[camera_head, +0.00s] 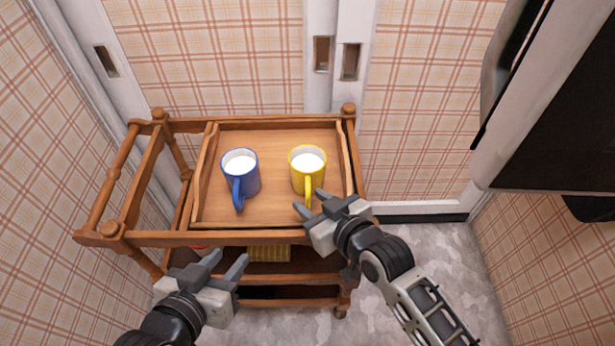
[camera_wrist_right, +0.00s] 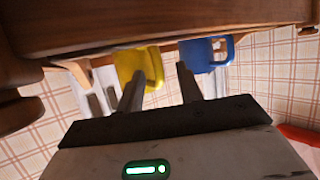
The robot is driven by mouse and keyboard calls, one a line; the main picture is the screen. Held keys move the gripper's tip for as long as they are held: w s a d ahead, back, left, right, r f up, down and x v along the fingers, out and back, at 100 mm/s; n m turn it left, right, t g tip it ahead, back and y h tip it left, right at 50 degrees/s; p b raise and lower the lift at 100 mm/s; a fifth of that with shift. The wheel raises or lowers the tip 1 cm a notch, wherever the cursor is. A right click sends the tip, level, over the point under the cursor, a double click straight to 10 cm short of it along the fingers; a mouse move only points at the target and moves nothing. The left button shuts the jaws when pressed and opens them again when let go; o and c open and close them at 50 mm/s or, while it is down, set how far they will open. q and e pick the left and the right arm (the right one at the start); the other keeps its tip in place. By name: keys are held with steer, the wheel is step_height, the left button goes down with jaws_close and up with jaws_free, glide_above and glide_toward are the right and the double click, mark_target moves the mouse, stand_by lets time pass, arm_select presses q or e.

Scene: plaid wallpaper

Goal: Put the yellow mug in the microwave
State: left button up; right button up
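The yellow mug (camera_head: 307,170) stands upright on the wooden tray, white inside, its handle facing my right gripper. It also shows in the right wrist view (camera_wrist_right: 140,66), beyond the fingers. My right gripper (camera_head: 310,203) is open at the handle's lower end; whether the handle lies between the fingers is unclear. My left gripper (camera_head: 227,264) is open and empty, in front of the cart and away from the mugs. A white and black appliance (camera_head: 550,140), perhaps the microwave, is partly in view at the upper right; its inside is hidden.
A blue mug (camera_head: 241,174) stands left of the yellow mug on the tray (camera_head: 272,136), which has raised wooden sides. The tray sits on a wooden cart (camera_head: 150,238) with posts and lower shelves. Plaid walls close in behind; grey floor shows at the right.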

steer(key=shift+x, duration=1.1)
jaws_close()
steer(key=shift+r, duration=0.15)
steer(key=shift+r, duration=0.15)
